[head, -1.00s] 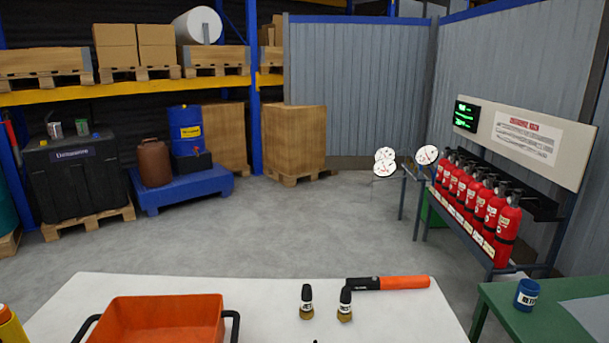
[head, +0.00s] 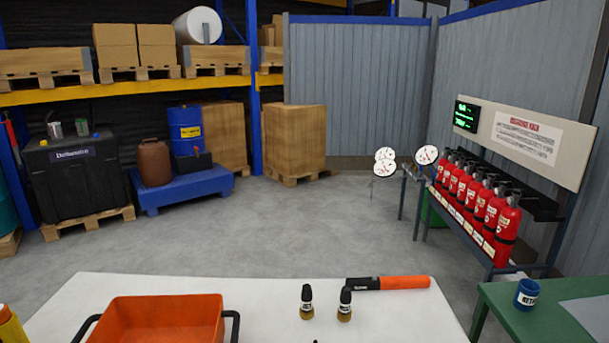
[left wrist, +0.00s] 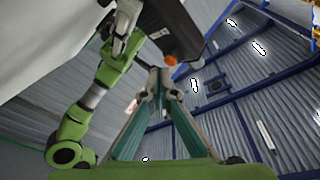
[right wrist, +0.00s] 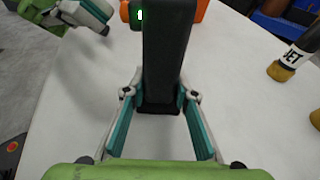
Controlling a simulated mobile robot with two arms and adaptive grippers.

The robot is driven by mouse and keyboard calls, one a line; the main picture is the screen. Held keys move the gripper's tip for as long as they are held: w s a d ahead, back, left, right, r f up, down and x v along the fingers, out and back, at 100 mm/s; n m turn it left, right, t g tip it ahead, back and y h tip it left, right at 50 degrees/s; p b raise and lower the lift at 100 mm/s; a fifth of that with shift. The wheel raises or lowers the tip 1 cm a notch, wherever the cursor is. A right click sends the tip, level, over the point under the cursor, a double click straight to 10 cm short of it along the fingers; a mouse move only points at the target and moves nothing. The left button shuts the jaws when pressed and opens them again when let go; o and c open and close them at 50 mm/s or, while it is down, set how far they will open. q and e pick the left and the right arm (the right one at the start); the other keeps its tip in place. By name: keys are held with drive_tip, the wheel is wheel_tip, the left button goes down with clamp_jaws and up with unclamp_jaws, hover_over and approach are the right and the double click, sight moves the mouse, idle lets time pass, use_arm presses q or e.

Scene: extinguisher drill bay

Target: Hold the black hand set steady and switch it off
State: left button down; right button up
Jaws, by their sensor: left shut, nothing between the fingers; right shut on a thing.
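The black hand set (right wrist: 165,50) stands between the fingers of my right gripper (right wrist: 158,100), which is shut on its lower part. A small green light shows near its top left. In the left wrist view the hand set (left wrist: 165,25) is at the top, with an orange knob (left wrist: 170,62) at its near end. My left gripper (left wrist: 158,88) is shut and empty, its tips just below the knob in that view; I cannot tell whether they touch. In the right wrist view my left gripper (right wrist: 105,28) is at the upper left. Neither gripper shows in the head view.
A green table (head: 510,305) with a blue cup (head: 527,293) stands at right.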

use_arm(q)
drive_tip(key=shift+w, duration=0.15)
idle(0.5)
drive_tip(key=shift+w+d, duration=0.15)
drive_tip(key=shift+w, duration=0.15)
drive_tip(key=shift+s, duration=0.45)
drive_tip(key=shift+a, duration=0.2)
drive_tip(key=s, duration=0.2)
drive_tip(key=s+a, duration=0.1)
drive_tip(key=s, duration=0.2)
drive_tip(key=shift+s+a, duration=0.35)
